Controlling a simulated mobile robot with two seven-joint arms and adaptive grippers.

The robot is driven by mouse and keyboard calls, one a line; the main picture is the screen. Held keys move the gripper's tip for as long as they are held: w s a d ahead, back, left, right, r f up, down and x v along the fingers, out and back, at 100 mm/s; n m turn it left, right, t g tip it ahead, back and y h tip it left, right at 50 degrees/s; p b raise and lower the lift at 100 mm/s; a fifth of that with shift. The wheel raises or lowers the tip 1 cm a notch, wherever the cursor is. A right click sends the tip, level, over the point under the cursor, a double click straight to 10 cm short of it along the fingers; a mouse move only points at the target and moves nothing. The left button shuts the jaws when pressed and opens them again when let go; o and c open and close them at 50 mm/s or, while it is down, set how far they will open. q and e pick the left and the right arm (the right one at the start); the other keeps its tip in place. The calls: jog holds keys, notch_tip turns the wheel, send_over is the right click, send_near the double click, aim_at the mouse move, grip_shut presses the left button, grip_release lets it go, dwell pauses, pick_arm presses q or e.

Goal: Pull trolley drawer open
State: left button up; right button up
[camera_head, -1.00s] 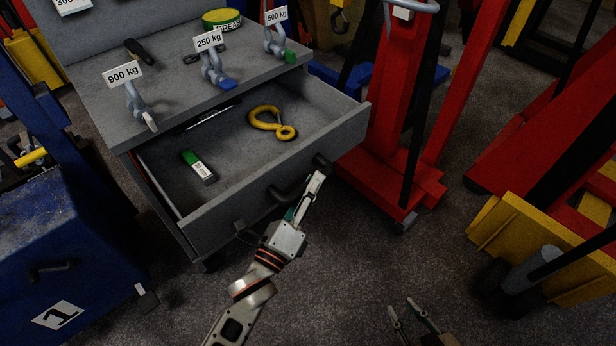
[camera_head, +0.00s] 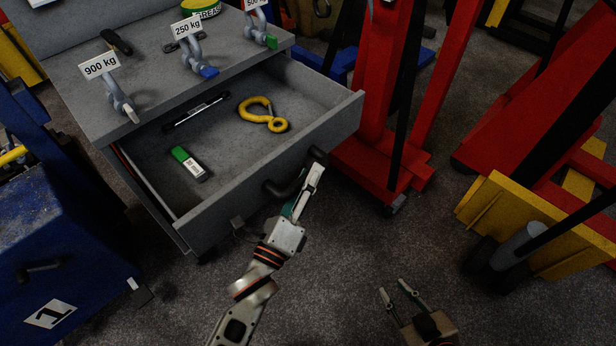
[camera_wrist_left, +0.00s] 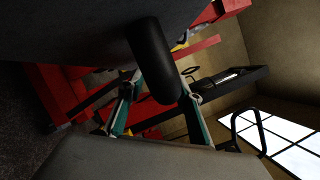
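The grey trolley drawer (camera_head: 275,165) stands well out from the grey trolley (camera_head: 85,95). It holds a yellow hook (camera_head: 262,115), a green and white box (camera_head: 188,163) and a dark pen-like item (camera_head: 196,112). The black drawer handle (camera_head: 284,188) is on its front. My left gripper (camera_head: 313,178) is at the handle's right part. In the left wrist view, the black handle (camera_wrist_left: 155,62) lies between the two fingers (camera_wrist_left: 160,98), which close on its sides. My right gripper (camera_head: 393,287) is open and empty above the floor, away from the drawer.
Shackles with weight labels (camera_head: 192,58) and a grease tin (camera_head: 203,8) stand on the trolley top. A red jack frame (camera_head: 375,120) stands close to the drawer's right. A blue cabinet (camera_head: 60,240) is at left. The carpet floor (camera_head: 330,290) in front is clear.

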pick_arm(q)
jog(key=v, duration=1.2)
jog(key=shift+s+a, duration=0.1)
jog(key=shift+s, duration=0.05)
dwell(0.4)
